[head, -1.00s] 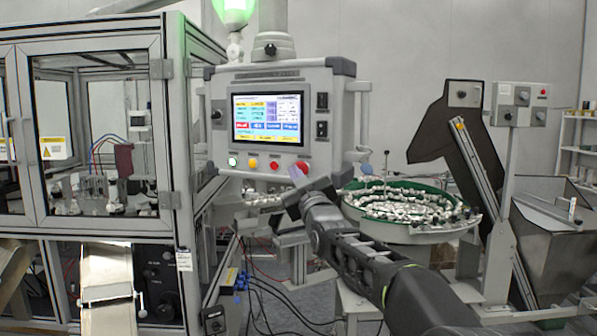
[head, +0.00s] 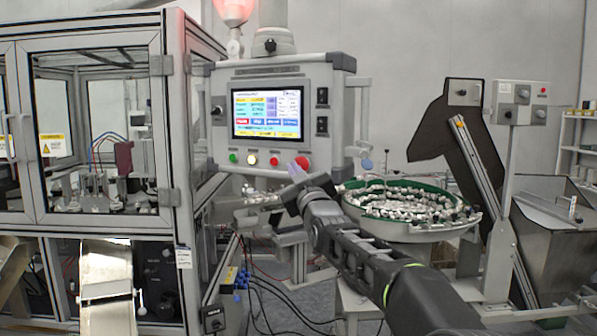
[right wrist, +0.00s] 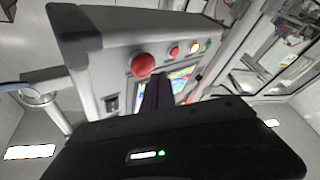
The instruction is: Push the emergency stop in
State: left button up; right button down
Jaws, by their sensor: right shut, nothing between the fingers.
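The emergency stop is a large red mushroom button (head: 303,162) at the lower right of the control panel (head: 337,132). It also shows in the right wrist view (right wrist: 143,64). My right gripper (head: 294,168) is shut and empty, just in front of the panel's lower edge by the emergency stop. In the right wrist view its closed dark fingers (right wrist: 157,80) point at the panel beside the red button, and I see no clear contact. How deep the button sits is hard to tell. My left gripper is not in view.
A smaller red button (head: 273,161), a lit yellow button (head: 252,160) and a green button (head: 233,157) sit left of the emergency stop, below the screen (head: 267,115). The stack light (head: 234,10) glows red. A green-rimmed bowl feeder (head: 448,194) stands right of the panel.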

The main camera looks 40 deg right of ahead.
jog(key=shift+s+a, duration=0.1)
jog(key=shift+a, duration=0.1)
jog(key=shift+a, duration=0.1)
jog(key=a, duration=0.1)
jog(key=s+a, duration=0.1)
jog(key=a, duration=0.1)
jog(key=s+a+b, duration=0.1)
jog(key=shift+s+a, duration=0.1)
jog(key=shift+a, duration=0.1)
dwell(0.4)
dwell(0.4)
